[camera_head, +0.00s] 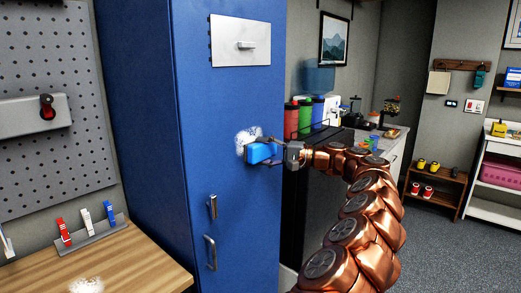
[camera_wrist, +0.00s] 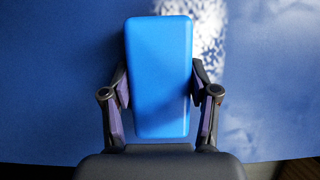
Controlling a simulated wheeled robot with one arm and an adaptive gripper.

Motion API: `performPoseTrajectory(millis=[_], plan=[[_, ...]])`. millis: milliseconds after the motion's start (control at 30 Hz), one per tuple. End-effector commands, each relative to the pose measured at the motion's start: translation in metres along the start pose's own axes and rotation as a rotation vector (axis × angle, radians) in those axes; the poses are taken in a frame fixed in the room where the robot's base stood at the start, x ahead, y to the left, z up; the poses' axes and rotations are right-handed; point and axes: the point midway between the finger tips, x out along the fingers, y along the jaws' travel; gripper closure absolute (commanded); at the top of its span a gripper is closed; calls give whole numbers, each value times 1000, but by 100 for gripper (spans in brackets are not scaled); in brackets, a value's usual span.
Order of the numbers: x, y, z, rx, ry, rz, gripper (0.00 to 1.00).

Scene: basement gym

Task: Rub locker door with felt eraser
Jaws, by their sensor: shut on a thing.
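The blue locker door (camera_head: 231,110) stands upright in the middle of the head view, with a white plate near its top and handles lower down. A white speckled smudge (camera_head: 245,139) is on the door, and it also shows in the wrist view (camera_wrist: 207,40). My gripper (camera_head: 277,155) is shut on the bright blue felt eraser (camera_head: 260,153). In the wrist view the eraser (camera_wrist: 158,75) sits upright between both fingers, in front of the door, over the left part of the smudge. I cannot tell whether the eraser touches the door.
A wooden bench top (camera_head: 105,265) at the lower left holds a rack of clips (camera_head: 88,228) and another white smudge (camera_head: 86,285). A grey pegboard (camera_head: 50,100) is behind it. A counter with colored containers (camera_head: 305,115) lies right of the locker. Carpeted floor (camera_head: 430,250) is open at the right.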

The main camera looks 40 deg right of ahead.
Motion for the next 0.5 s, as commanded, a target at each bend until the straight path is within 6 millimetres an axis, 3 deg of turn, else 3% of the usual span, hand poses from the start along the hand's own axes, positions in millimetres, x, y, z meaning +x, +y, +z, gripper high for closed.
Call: performPoseTrajectory(millis=[500], plan=[[-12, -2, -28, 0, 2, 4, 68]])
